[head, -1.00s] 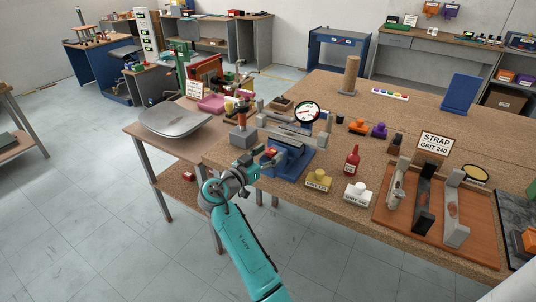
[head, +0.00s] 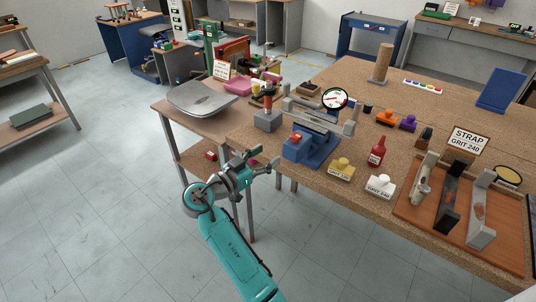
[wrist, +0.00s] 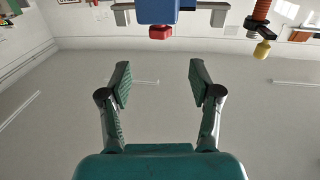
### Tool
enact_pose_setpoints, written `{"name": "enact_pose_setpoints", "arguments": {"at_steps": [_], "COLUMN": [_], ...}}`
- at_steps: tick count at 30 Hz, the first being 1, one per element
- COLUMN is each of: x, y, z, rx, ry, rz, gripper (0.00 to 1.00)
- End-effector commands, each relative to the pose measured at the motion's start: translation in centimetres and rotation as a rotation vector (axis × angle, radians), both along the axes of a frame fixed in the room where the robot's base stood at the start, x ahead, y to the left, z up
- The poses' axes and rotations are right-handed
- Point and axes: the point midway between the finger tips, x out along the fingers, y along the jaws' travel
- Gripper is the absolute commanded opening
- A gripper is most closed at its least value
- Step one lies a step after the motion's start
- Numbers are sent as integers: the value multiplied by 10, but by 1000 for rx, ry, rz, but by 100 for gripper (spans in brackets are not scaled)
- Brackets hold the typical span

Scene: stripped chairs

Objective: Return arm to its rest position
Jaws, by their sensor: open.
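My teal arm reaches up from the bottom of the head view. My gripper (head: 265,162) is in front of the workbench's near left edge, with nothing between its fingers. In the wrist view my gripper (wrist: 160,85) is open, its two fingers well apart over bare grey floor. A blue vise-like fixture (head: 312,145) with a red block sits on the bench just right of the gripper and apart from it. The fixture's blue underside and red part (wrist: 160,32) show at the top of the wrist view.
The wooden workbench (head: 290,173) holds a red bottle (head: 377,152), a yellow block (head: 341,168), a white block (head: 380,187) and a brown tray (head: 420,216) of sanding tools. A grey seat-like panel (head: 202,97) lies on the side table. The floor at left is clear.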

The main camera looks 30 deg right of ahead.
Motion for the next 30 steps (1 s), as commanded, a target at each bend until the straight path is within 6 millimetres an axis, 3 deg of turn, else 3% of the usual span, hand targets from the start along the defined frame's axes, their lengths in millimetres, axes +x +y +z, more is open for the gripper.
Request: {"name": "enact_pose_setpoints", "arguments": {"at_steps": [14,17,23,30], "x": [-2,-7,-29,-74], "y": [-1,-3,-3,8], "z": [-7,-28,-101,-181], "rx": [2,8,35,73], "ry": [17,65,231,401], "rz": [14,63,252,498], "gripper": [63,63,63,63]}}
